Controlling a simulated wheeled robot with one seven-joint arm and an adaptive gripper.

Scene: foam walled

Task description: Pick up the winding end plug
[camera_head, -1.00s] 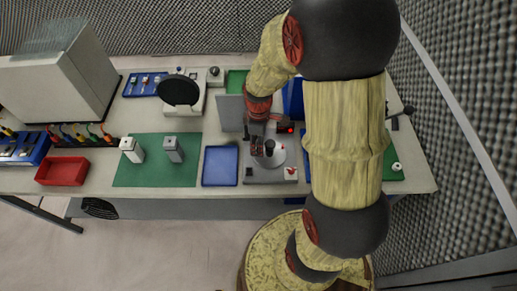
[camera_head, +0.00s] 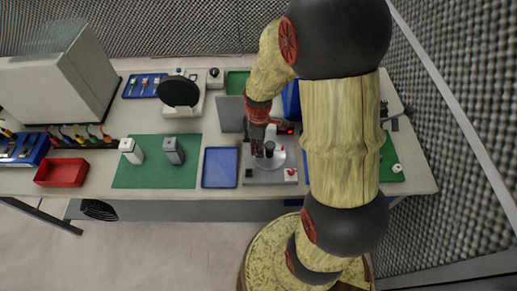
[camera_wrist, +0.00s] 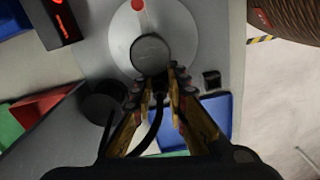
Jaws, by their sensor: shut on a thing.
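My gripper (camera_wrist: 162,82) points at the round pale disc (camera_wrist: 180,35) of a grey machine. Its yellow-sided fingers are closed on a small dark piece, which I take to be the winding end plug (camera_wrist: 159,84). The fingers hide most of it. A black cable curves from near the fingertips down toward the wrist. A grey round-topped post (camera_wrist: 150,54) stands on the disc just beyond the fingertips. In the head view my gripper (camera_head: 259,151) is low over the left part of the disc, beside the dark post (camera_head: 269,148).
A blue tray (camera_head: 220,168) lies left of the machine (camera_head: 262,178). A grey upright panel (camera_head: 230,114) stands close behind my gripper. A dark cylinder (camera_wrist: 103,104) is beside the fingers.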

